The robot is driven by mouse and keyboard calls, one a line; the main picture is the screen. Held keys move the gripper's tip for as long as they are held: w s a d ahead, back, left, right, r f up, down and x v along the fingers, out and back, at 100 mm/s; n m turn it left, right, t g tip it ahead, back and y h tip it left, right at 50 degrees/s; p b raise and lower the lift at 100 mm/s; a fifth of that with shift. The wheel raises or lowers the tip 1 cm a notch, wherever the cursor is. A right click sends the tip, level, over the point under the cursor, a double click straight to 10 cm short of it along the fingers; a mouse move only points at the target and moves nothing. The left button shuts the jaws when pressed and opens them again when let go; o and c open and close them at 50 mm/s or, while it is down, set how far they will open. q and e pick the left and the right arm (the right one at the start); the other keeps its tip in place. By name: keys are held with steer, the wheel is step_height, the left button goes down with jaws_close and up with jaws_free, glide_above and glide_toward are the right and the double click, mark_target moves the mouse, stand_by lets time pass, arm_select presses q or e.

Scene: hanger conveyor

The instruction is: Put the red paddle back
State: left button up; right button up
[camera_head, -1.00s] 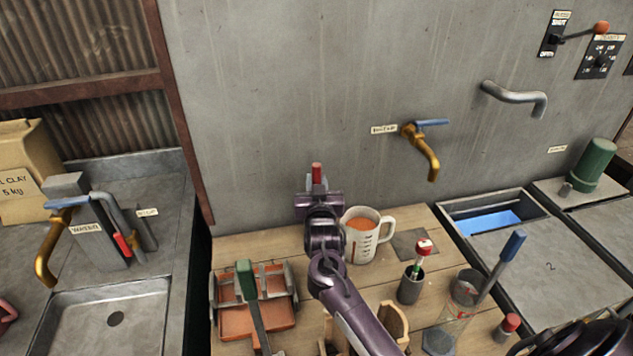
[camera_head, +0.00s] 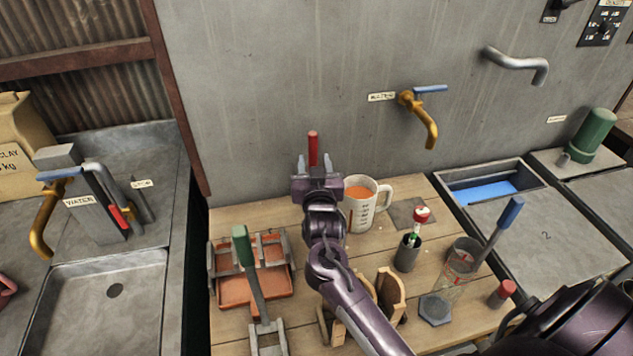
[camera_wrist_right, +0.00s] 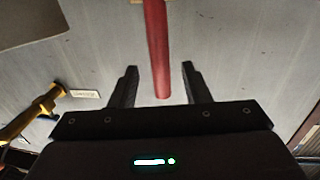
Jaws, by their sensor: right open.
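The red paddle shows as a red rod (camera_head: 313,147) just in front of the grey wall, upright in the head view; its remaining parts are not clearly seen. My right gripper (camera_head: 314,168) is open at the rod. In the right wrist view the red rod (camera_wrist_right: 157,50) runs from the top edge down between the two open fingers (camera_wrist_right: 158,88). A gap shows on each side of it. Whether the rod rests on anything is hidden. My left gripper is not in view.
Beside my right gripper stands a mug (camera_head: 364,207) of orange liquid. A grey cup (camera_head: 407,257) with a red-topped item and a jar (camera_head: 456,272) with a blue-handled tool stand at right.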

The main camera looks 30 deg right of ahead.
steer(key=b+v, duration=0.1)
steer(key=v, duration=0.6)
steer(key=shift+r, duration=0.1)
